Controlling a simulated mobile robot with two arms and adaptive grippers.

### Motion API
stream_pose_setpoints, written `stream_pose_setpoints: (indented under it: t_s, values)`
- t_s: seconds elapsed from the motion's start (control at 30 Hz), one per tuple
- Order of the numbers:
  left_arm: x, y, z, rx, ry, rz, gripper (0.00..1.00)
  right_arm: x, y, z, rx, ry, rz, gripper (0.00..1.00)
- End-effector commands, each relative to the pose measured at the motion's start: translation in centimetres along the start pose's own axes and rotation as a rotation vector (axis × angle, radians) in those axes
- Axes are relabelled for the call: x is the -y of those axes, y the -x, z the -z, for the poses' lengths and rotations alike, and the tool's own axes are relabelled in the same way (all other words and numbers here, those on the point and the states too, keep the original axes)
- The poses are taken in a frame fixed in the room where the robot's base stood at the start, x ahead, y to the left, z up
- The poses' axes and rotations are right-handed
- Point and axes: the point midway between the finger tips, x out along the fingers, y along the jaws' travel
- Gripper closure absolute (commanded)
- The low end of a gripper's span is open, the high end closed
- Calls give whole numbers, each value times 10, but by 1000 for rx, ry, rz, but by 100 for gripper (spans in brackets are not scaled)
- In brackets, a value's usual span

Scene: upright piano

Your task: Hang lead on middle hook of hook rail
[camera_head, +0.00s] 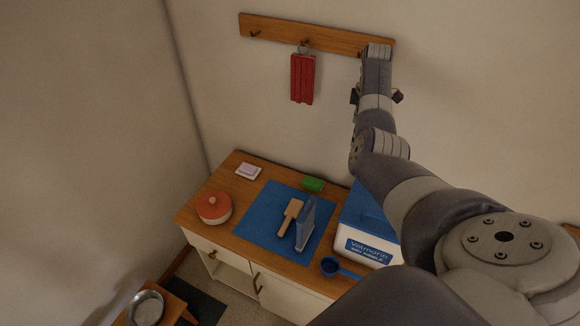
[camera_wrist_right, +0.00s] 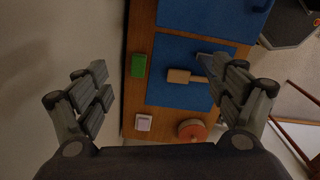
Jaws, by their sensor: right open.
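The wooden hook rail (camera_head: 280,30) is fixed on the wall at the top of the head view. The red lead (camera_head: 302,79) hangs in a folded bundle from the middle hook by a metal clip or ring (camera_head: 304,47). My right gripper (camera_head: 376,97) is to the right of the lead, apart from it and mostly hidden behind my own arm. In the wrist view my right gripper (camera_wrist_right: 165,90) has its fingers spread, with nothing between them. The lead is not in the wrist view. My left gripper is not in view.
Below is a cabinet (camera_head: 190,213) with a blue mat (camera_head: 262,215), a brush (camera_head: 290,216), a green block (camera_head: 313,184), a red-lidded pot (camera_head: 213,207), a blue scoop (camera_head: 332,266) and a blue-lidded tub (camera_head: 348,238). A metal bowl (camera_head: 146,308) stands lower left. The wall left of the lead is clear.

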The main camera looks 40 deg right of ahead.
Motion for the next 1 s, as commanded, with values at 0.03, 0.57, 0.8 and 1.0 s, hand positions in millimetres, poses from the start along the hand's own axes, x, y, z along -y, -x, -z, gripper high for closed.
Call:
stream_pose_setpoints:
  t_s: [0.03, 0.57, 0.8, 1.0]
  values:
    - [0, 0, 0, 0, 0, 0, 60, 1, -3, -3, 12, 51, 0, 12]
    - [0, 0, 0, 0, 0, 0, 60, 12, -23, -2, 117, 648, -29, 12]
    - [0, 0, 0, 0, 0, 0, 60, 24, -26, 14, 166, 908, -66, 12]
    - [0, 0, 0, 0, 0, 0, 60, 39, -24, 34, 200, 1076, -105, 12]
